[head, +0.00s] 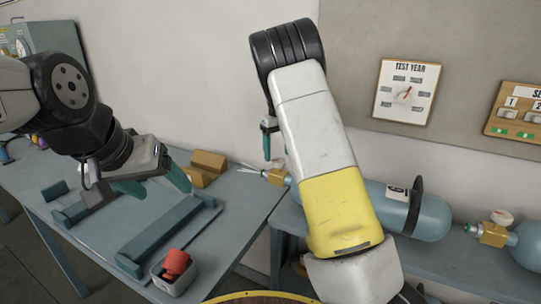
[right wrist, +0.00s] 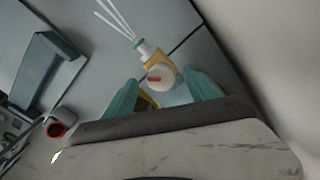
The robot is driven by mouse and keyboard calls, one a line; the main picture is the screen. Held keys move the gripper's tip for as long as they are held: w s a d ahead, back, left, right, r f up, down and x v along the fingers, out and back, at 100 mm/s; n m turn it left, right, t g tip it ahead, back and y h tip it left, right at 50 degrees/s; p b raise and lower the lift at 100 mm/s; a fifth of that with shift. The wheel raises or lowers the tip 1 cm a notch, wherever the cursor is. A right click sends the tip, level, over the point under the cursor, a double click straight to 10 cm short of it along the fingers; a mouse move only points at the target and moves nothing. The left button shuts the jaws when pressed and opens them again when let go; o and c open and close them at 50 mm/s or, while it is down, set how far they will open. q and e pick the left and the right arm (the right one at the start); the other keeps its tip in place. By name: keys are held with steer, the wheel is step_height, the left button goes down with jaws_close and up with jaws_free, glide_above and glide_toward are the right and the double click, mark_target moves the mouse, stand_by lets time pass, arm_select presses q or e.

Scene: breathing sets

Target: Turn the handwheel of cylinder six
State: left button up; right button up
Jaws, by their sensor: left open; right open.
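A pale blue cylinder (head: 430,215) lies on its side on the bench, partly hidden behind my right arm. Its tag (head: 397,193) is too small to read surely. Its brass valve (head: 275,177) shows left of the arm. In the right wrist view the valve (right wrist: 155,68) carries a round white gauge (right wrist: 160,77) with a red mark and a small green part (right wrist: 144,47); I cannot tell which part is the handwheel. My right gripper (right wrist: 163,95) is open, its teal fingers either side of the gauge end, apparently not touching. My left gripper (head: 155,184) is open and empty above the left table.
A second cylinder (head: 530,245) with a brass valve (head: 492,234) lies at the right. The left table holds a teal cradle (head: 165,235), a grey cup (head: 172,280) with a red item and yellow blocks (head: 207,165). A "TEST YEAR" board (head: 407,90) hangs on the wall.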

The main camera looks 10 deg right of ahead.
steer(key=shift+f, duration=1.3)
steer(key=c, duration=1.4)
steer(key=shift+n, duration=0.3)
